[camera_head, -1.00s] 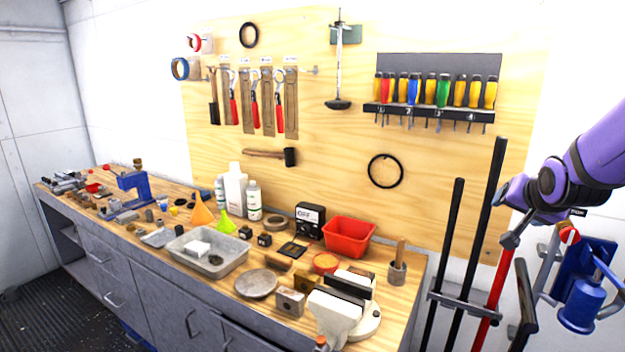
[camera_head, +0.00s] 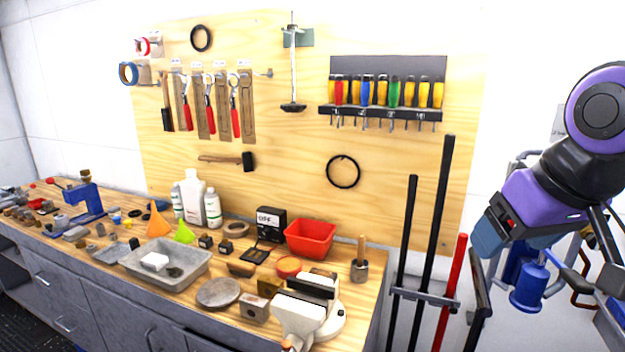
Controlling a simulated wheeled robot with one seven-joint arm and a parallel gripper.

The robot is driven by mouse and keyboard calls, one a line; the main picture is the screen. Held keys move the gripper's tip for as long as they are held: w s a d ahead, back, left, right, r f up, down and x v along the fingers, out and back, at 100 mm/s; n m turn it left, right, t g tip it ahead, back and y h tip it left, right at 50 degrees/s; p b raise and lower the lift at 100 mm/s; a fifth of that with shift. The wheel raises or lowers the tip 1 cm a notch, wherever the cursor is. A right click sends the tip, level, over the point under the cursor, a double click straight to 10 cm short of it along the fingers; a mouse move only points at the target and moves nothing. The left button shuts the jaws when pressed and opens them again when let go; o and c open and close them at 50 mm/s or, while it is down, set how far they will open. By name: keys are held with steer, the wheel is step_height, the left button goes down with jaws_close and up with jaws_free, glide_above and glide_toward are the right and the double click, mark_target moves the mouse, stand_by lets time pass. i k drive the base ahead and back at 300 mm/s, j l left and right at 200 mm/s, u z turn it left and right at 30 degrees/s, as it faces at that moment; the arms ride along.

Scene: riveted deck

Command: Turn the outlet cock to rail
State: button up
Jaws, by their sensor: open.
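A blue unit with a rounded bowl (camera_head: 527,288) is mounted on the white wall at the right. My arm covers much of its upper part. I cannot make out the outlet cock or a rail mark; they may be behind the arm or too small to tell. My gripper (camera_head: 497,232), at the end of my purple and black arm, is in front of the unit's upper left side. It is open, with no object seen in it, though its fingers are hard to make out. I cannot tell any contact with the unit.
Long black and red bars stand in a wall rack (camera_head: 425,297) left of the unit. A wooden bench (camera_head: 375,262) carries a white vise (camera_head: 300,318), a red bin (camera_head: 311,238) and a grey tray (camera_head: 165,272).

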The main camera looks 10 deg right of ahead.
mark_target(591, 241)
steer(key=z, duration=1.85)
